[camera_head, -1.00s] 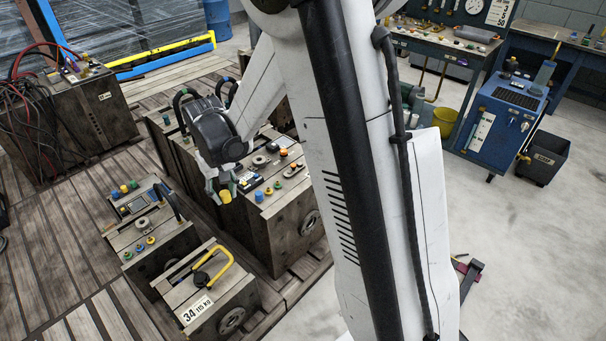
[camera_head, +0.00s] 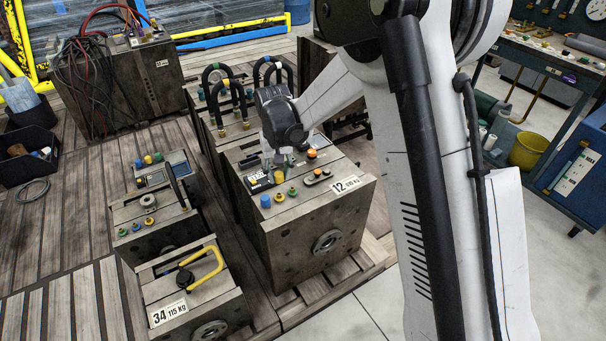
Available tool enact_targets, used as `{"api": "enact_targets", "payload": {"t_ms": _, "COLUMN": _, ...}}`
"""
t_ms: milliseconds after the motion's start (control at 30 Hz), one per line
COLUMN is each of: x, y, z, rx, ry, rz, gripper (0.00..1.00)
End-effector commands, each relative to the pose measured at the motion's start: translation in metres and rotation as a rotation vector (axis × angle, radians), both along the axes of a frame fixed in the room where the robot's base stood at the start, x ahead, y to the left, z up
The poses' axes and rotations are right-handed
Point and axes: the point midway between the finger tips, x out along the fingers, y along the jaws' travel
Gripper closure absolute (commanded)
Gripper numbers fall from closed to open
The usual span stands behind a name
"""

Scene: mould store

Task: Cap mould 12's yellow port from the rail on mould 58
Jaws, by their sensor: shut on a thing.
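Mould 12 (camera_head: 300,236) is the large dark box at centre, its "12" plate (camera_head: 345,184) at the front right top edge. My gripper (camera_head: 280,164) is low over its top and shut on a small yellow cap (camera_head: 279,177), partly hidden by the fingers. Whether the cap touches a port cannot be told. A blue cap (camera_head: 265,201) and small green-and-yellow ports (camera_head: 292,191) sit near its front left edge.
Mould 34 (camera_head: 190,309), with a yellow handle (camera_head: 204,270), stands in front. Black hoses (camera_head: 230,100) arch behind my gripper. An orange knob (camera_head: 312,153) and an orange-capped fitting (camera_head: 318,175) are close on its right. A hose-covered box (camera_head: 120,75) stands back left.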

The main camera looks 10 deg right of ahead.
Motion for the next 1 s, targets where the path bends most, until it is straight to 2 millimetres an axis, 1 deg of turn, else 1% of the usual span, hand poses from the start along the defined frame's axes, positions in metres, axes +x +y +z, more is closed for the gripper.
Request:
{"api": "enact_targets", "payload": {"t_ms": 33, "x": 0.002, "y": 0.008, "z": -0.009, "rx": 0.000, "ry": 0.000, "rz": 0.009, "gripper": 0.87}}
{"api": "enact_targets", "payload": {"t_ms": 100, "x": 0.003, "y": 0.015, "z": -0.013, "rx": 0.000, "ry": 0.000, "rz": 0.015, "gripper": 0.87}}
{"api": "enact_targets", "payload": {"t_ms": 200, "x": 0.004, "y": 0.020, "z": -0.015, "rx": 0.000, "ry": 0.000, "rz": 0.019, "gripper": 0.87}}
{"api": "enact_targets", "payload": {"t_ms": 467, "x": 0.004, "y": 0.021, "z": -0.024, "rx": 0.000, "ry": 0.000, "rz": 0.019, "gripper": 0.87}}
{"api": "enact_targets", "payload": {"t_ms": 800, "x": 0.004, "y": 0.020, "z": -0.051, "rx": 0.000, "ry": 0.000, "rz": 0.019, "gripper": 0.87}}
{"api": "enact_targets", "payload": {"t_ms": 1000, "x": 0.004, "y": 0.020, "z": -0.062, "rx": 0.000, "ry": 0.000, "rz": 0.019, "gripper": 0.87}}
